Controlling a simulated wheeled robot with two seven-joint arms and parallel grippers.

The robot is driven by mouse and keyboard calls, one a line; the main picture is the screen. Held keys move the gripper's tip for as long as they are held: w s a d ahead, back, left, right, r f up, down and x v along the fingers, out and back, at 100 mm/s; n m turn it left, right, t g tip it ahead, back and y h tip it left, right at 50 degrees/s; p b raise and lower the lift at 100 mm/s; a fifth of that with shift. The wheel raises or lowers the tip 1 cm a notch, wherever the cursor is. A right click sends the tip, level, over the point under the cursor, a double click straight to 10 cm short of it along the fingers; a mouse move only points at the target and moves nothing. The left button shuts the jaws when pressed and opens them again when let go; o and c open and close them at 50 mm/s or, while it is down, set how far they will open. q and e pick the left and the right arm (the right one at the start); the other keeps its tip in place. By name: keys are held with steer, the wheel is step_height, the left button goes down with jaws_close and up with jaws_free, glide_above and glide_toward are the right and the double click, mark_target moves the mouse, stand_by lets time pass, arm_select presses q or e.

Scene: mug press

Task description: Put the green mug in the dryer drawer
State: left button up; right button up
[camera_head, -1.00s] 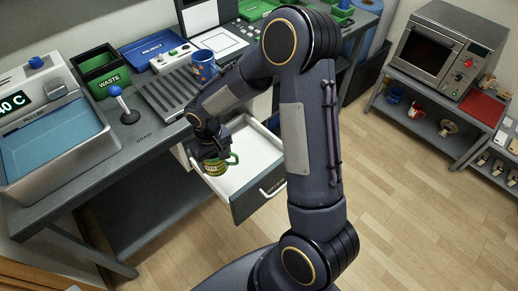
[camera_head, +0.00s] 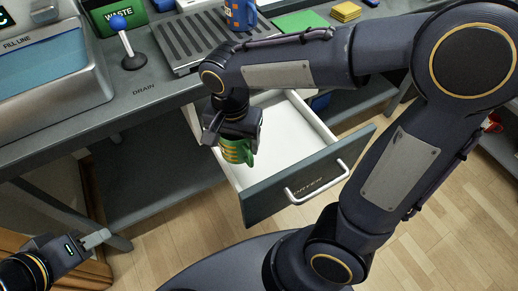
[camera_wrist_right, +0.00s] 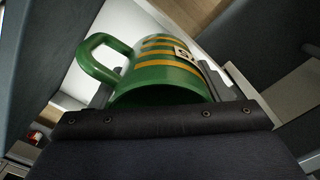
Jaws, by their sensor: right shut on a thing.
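The green mug (camera_head: 237,151) has yellow bands and hangs below my right gripper (camera_head: 232,134), which is shut on it. In the right wrist view the mug (camera_wrist_right: 165,75) fills the middle, with its handle to the left and a small label on its side. The open dryer drawer (camera_head: 308,187) has white inner walls and a grey front with a bar handle. The mug is over the drawer's left part; whether it touches the floor of the drawer I cannot tell. My left gripper (camera_head: 95,238) is at the lower left, away from the mug; its finger opening is unclear.
A blue mug (camera_head: 240,14) stands on the drain grille (camera_head: 195,45). A blue-knobbed lever (camera_head: 125,42) and a water basin (camera_head: 50,80) are on the bench at left. A green waste bin (camera_head: 118,14) is behind. Wooden floor is clear in front of the drawer.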

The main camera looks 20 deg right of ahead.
steer(key=w+d+f+b, duration=0.1)
steer(key=d+f, duration=0.2)
steer(key=d, duration=0.1)
steer(key=w+d+f, duration=0.2)
steer(key=d+f, duration=0.1)
steer(key=w+d+f+b, duration=0.1)
steer(key=w+d+f, duration=0.1)
steer(key=d+f, duration=0.1)
steer(key=shift+w+d+b, duration=0.25)
steer(key=shift+d+b, duration=0.1)
steer(key=shift+d, duration=0.5)
steer(key=shift+d+f, duration=0.2)
steer(key=shift+f, duration=0.05)
steer(key=shift+w+d+f+b, duration=0.15)
steer(key=shift+f+b, duration=0.35)
steer(key=shift+f, duration=1.2)
steer(key=shift+f, duration=0.15)
steer(key=o, duration=1.2)
